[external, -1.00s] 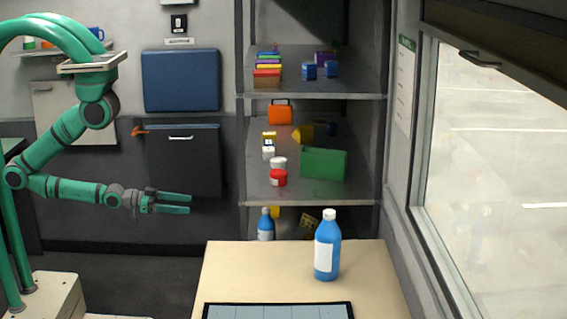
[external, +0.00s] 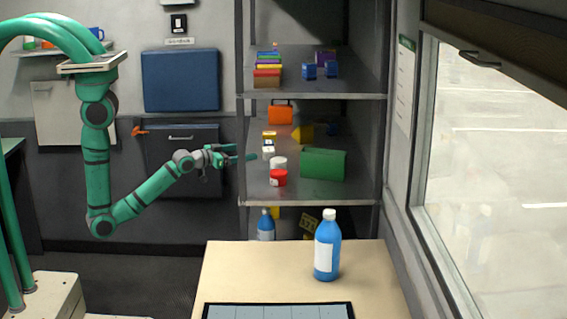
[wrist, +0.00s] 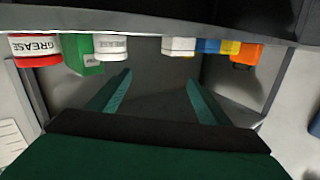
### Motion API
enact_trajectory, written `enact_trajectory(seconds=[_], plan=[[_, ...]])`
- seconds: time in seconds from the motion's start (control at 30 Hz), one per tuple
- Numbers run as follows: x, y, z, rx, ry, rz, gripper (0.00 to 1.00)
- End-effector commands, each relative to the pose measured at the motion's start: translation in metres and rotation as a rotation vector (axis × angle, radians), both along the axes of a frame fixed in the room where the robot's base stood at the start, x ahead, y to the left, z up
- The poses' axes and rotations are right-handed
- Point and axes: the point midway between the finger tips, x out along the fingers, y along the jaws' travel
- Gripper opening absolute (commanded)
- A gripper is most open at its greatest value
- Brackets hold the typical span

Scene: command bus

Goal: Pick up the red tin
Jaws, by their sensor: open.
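The red tin (external: 278,180) stands near the front edge of the middle shelf, with a white tin (external: 278,163) just behind it.
A green box (external: 323,164) stands close to the right of the red tin. An orange case (external: 280,113), a yellow item (external: 302,133) and a small white container (external: 268,153) are farther back. The shelf's left post (external: 241,120) is by my gripper. A blue bottle (external: 327,247) stands on the table.

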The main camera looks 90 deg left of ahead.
Motion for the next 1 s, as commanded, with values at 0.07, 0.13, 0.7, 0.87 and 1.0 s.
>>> enact_trajectory(seconds=[0.07, 0.13, 0.7, 0.87, 1.0], plan=[[0.023, -0.003, 0.013, -0.021, 0.021, -0.002, 0.72], [0.045, -0.016, 0.021, -0.054, 0.052, -0.022, 0.72], [0.127, -0.16, 0.046, -0.227, 0.272, -0.217, 0.72], [0.126, -0.159, 0.019, -0.227, 0.275, -0.215, 0.72], [0.126, -0.159, -0.002, -0.226, 0.273, -0.216, 0.72]])
